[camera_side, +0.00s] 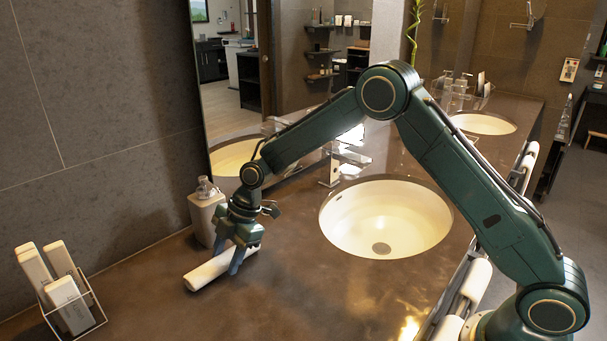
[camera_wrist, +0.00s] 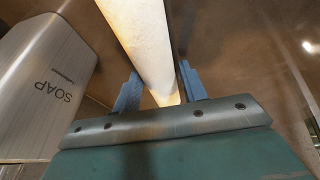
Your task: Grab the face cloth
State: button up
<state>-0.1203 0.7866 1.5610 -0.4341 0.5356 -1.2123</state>
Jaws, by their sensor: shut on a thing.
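The face cloth (camera_side: 207,270) is a white roll lying on the brown counter, left of the near sink. My gripper (camera_side: 236,261) is above its right part, fingers pointing down on both sides of it. In the wrist view the cloth (camera_wrist: 143,40) runs up between the two blue fingers (camera_wrist: 158,95). The gripper is shut on the cloth. The cloth appears at counter level; whether it is lifted I cannot tell.
A soap dispenser (camera_side: 203,215) stands close behind the gripper; it also fills the left of the wrist view (camera_wrist: 45,85). A wire holder with white boxes (camera_side: 68,290) is at the lower left. A sink (camera_side: 388,218) and faucet (camera_side: 335,165) are to the right.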

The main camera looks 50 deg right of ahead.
aim_at(227, 254)
jog(key=shift+r, duration=0.1)
notch_tip(227, 254, up, 20)
dwell(0.8)
jog(key=shift+f, duration=0.2)
dwell(0.5)
